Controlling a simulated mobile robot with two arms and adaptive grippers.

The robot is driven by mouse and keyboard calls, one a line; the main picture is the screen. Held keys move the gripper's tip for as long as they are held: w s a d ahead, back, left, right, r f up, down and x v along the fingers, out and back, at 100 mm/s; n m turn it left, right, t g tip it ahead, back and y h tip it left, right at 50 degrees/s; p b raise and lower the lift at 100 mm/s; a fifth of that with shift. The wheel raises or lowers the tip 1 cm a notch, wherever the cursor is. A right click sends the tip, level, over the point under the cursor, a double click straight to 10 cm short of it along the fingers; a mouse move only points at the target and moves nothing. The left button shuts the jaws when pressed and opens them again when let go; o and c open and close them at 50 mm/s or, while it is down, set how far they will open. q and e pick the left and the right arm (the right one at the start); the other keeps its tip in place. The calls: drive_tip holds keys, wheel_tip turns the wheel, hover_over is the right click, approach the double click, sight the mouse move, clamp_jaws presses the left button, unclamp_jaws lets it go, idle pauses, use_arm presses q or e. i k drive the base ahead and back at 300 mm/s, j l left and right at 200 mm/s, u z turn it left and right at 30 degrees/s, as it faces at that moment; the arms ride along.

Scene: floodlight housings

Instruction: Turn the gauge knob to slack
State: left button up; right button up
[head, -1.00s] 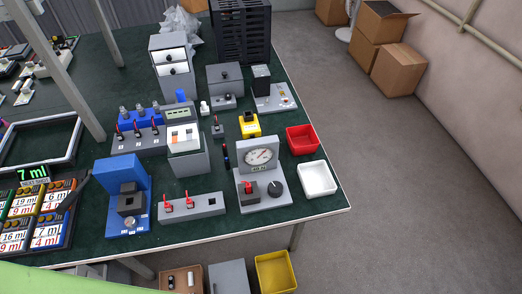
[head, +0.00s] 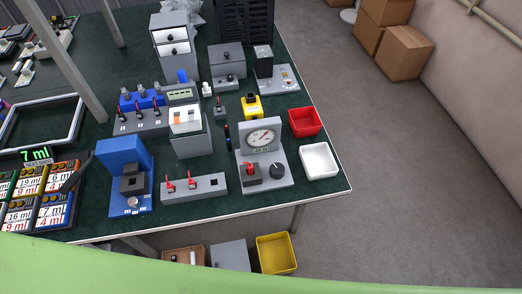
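The gauge (head: 263,138) is a round white dial on an upright grey panel near the table's right front corner. Its needle points to the upper right. A dark round knob (head: 278,170) sits on the grey base (head: 262,184) below the dial, on the right. A dark block with a red switch (head: 249,169) sits on the same base to the left. The markings around the knob are too small to read. Neither of my grippers shows in the head view.
A white tray (head: 320,162) and a red tray (head: 305,122) stand right of the gauge. A grey box with red switches (head: 194,186) and a blue device (head: 125,168) stand to its left. A yellow bin (head: 276,254) is below the table edge. The floor at right is clear.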

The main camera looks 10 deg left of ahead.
sight(276, 170)
drive_tip(key=j+z, duration=0.25)
drive_tip(key=z, duration=0.2)
drive_tip(key=k+j+z, duration=0.1)
drive_tip(key=j+z, duration=0.15)
drive_tip(key=z, duration=0.25)
drive_tip(key=k+j+z, duration=0.1)
drive_tip(key=z, duration=0.35)
drive_tip(key=k+j, duration=0.05)
drive_tip(key=j, duration=0.05)
